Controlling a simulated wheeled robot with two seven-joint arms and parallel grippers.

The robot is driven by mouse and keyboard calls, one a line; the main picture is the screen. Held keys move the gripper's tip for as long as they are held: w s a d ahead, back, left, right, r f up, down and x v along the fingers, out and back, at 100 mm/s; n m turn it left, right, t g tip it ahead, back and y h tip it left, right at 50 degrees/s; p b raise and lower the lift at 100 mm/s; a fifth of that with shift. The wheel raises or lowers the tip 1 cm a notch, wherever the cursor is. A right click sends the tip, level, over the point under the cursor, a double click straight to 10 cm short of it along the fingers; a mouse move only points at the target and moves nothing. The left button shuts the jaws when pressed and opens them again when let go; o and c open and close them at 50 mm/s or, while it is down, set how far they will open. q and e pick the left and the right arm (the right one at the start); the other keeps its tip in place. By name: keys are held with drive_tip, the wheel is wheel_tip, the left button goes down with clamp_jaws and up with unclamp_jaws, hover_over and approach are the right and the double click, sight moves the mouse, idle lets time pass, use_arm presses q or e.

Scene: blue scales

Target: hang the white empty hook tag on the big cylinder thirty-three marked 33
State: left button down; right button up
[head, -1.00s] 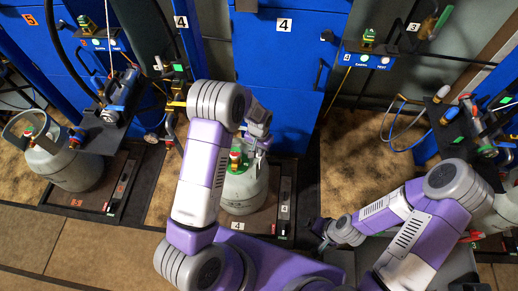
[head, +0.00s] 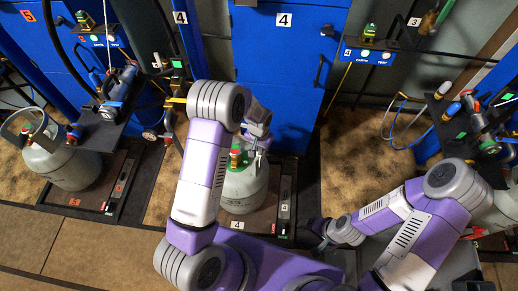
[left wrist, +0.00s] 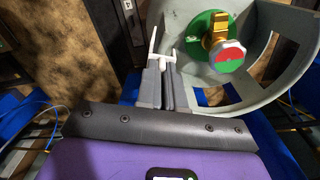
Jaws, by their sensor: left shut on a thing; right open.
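A grey cylinder (head: 243,187) with a green collar and red valve top stands upright on the platform marked 4. In the left wrist view its curved grey guard ring (left wrist: 262,88) surrounds the red-and-green valve knob (left wrist: 226,56). My left gripper (left wrist: 168,78) is shut on the thin white hook tag (left wrist: 153,47), whose prongs stick out past the fingertips beside the guard ring. I cannot tell whether the tag touches the ring. In the head view my left gripper (head: 258,140) is partly hidden beside the cylinder top. My right gripper (head: 318,232) is open, low and right of the cylinder.
Another grey cylinder (head: 68,160) stands at the left on a platform marked 5. Blue cabinets (head: 285,70) rise behind. Dark shelves with fittings (head: 115,105) jut out at the left and right. A grey cylinder (head: 500,215) is partly hidden at the right edge.

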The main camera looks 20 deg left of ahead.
use_arm(q)
drive_tip(key=shift+s+a+f, duration=0.1)
drive_tip(key=shift+s+f, duration=0.3)
drive_tip(key=shift+f, duration=0.4)
use_arm(e)
drive_tip(key=shift+f, duration=0.25)
use_arm(q)
drive_tip(key=shift+w+f, duration=0.2)
drive_tip(key=shift+w, duration=0.05)
drive_tip(key=c, duration=1.7)
unclamp_jaws()
drive_tip(key=shift+w, duration=0.2)
drive_tip(key=o, duration=0.5)
drive_tip(key=shift+s+r, duration=0.15)
drive_tip(key=shift+r, duration=0.1)
drive_tip(key=shift+c, duration=0.2)
drive_tip(key=shift+o, duration=0.3)
use_arm(e)
drive_tip(key=shift+w, duration=0.2)
use_arm(q)
drive_tip(key=shift+r, duration=0.1)
drive_tip(key=shift+r+p, duration=2.7)
drive_tip(key=shift+r, duration=1.05)
use_arm(e)
wheel_tip(320, 180, up, 5)
drive_tip(key=shift+r, duration=0.15)
use_arm(q)
drive_tip(key=shift+f, duration=0.1)
